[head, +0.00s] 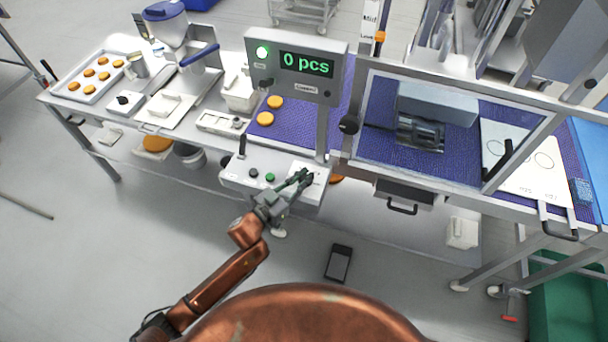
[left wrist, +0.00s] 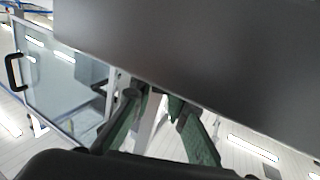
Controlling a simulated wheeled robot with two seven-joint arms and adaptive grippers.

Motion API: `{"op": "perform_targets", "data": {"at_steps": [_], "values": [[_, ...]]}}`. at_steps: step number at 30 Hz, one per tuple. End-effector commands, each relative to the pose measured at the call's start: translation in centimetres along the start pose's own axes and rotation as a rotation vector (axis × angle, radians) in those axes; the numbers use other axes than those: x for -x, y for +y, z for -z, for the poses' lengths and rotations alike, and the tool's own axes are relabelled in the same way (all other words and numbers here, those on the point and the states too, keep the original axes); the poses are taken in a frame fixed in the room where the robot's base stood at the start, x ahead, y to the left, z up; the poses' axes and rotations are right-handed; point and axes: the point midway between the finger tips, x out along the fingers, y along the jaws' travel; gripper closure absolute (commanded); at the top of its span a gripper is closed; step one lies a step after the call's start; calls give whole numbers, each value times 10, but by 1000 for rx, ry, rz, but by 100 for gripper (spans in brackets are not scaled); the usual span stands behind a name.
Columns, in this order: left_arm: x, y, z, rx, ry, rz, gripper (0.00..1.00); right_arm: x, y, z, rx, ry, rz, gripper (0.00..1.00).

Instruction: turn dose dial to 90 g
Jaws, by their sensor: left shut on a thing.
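My left gripper (head: 302,180) reaches the right end of the white control box (head: 240,178), over a white scale plate (head: 313,170). It is shut on what appears to be the dose dial, which its fingers hide; its setting cannot be read. In the left wrist view the green fingers (left wrist: 160,108) reach in below a large dark grey panel, and the dial cannot be made out. A display (head: 307,65) above the box reads "0 pcs" in green. My right gripper is not in view.
Orange rounds (head: 265,118) lie on the blue belt (head: 290,135) behind. A framed clear guard (head: 450,120) stands at right.

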Motion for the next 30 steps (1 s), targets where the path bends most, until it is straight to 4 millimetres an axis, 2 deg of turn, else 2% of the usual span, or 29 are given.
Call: {"op": "perform_targets", "data": {"at_steps": [6, 16, 17, 24, 30], "values": [[0, 0, 1, 0, 1, -92, 100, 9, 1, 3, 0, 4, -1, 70], [1, -1, 0, 2, 3, -99, 100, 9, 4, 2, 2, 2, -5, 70], [1, -1, 0, 2, 3, -99, 85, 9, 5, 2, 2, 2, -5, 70], [1, -2, 0, 2, 2, -98, 69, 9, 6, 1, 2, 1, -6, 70], [1, -2, 0, 2, 2, -98, 68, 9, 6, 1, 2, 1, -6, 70]]}}
